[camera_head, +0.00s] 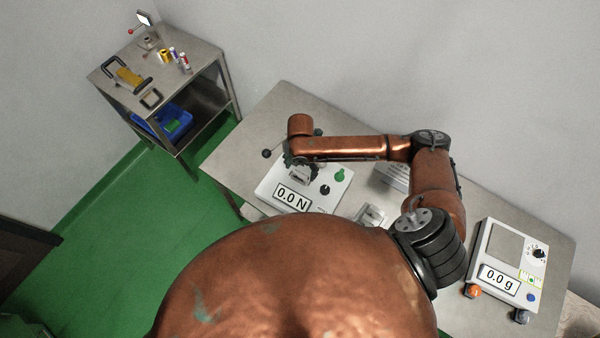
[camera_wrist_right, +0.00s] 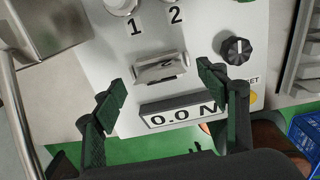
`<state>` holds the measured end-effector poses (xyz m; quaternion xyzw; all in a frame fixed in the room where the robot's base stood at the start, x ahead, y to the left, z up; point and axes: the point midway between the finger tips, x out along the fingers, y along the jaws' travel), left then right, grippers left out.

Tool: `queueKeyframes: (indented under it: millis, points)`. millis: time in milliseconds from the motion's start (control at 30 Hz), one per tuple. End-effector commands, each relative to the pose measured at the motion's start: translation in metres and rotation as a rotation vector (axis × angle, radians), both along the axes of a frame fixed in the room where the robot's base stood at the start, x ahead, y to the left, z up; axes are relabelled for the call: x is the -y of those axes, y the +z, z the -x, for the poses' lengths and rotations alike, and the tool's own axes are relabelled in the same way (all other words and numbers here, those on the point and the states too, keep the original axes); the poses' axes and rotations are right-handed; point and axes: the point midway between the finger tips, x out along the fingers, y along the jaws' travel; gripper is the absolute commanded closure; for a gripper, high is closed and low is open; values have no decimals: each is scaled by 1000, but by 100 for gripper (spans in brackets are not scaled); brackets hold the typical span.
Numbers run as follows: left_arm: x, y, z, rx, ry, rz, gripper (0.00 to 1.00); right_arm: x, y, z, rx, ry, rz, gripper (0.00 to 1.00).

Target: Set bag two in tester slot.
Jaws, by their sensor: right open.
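The tester (camera_head: 262,188) is a white box on the steel table, with a display reading 0.0 N; its panel (camera_wrist_right: 105,62) fills the middle of the right wrist view. A silvery bag (camera_wrist_right: 160,73) marked with what looks like a 2 lies at a pale slot-like holder on the panel, above the display. I cannot tell how deep it sits. My right gripper (camera_wrist_right: 161,80) is open, its dark green fingers on either side of the bag and apart from it. In the head view the right gripper (camera_head: 301,174) is over the tester, partly hidden by its arm. My left gripper is not in view.
A scale (camera_head: 510,248) reading 0.0 g stands at the right of the table. A small clear-looking object (camera_head: 371,215) sits between scale and tester. A side table (camera_head: 205,52) with tools and a blue bin (camera_head: 160,122) is at upper left. The tester's knob (camera_wrist_right: 236,50) is near the right finger.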

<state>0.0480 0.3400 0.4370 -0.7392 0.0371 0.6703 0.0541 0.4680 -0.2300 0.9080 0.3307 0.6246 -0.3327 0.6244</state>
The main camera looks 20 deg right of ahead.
Motion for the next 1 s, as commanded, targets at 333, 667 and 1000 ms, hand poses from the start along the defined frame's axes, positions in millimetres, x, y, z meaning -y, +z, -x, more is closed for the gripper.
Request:
queueKeyframes:
  millis: [333, 667, 1000]
  points:
    - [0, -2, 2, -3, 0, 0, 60, 0, 72, -1, 4, 0, 0, 33]
    - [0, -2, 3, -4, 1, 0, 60, 0, 95, 0, 0, -2, 0, 33]
    - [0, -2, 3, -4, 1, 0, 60, 0, 95, 0, -1, -2, -1, 33]
